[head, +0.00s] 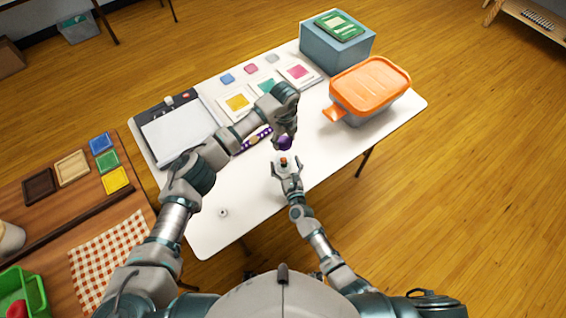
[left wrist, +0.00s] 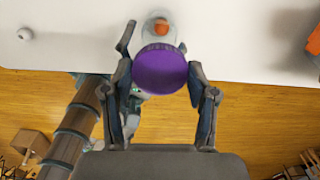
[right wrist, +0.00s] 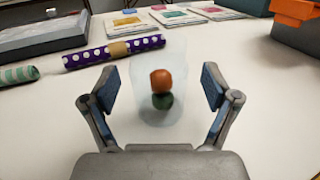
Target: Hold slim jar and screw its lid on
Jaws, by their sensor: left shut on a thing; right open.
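The slim jar (right wrist: 160,120) is clear and stands upright on the white table, with an orange item (right wrist: 161,79) and a dark green item (right wrist: 162,101) inside. It also shows in the head view (head: 283,167). My right gripper (head: 286,168) is open around the jar; the right wrist view shows gaps between its fingers (right wrist: 160,88) and the jar. The purple lid (head: 285,143) is round and is held in my left gripper (head: 284,137), above the jar and apart from it. In the left wrist view, the lid (left wrist: 160,72) hides part of the jar (left wrist: 158,24).
A purple dotted roll (head: 251,141) lies behind the jar. An orange-lidded box (head: 370,85) stands at the right, a blue-grey box (head: 337,52) at the back. A small white round thing (head: 223,212) lies at the front left. The front of the table is mostly clear.

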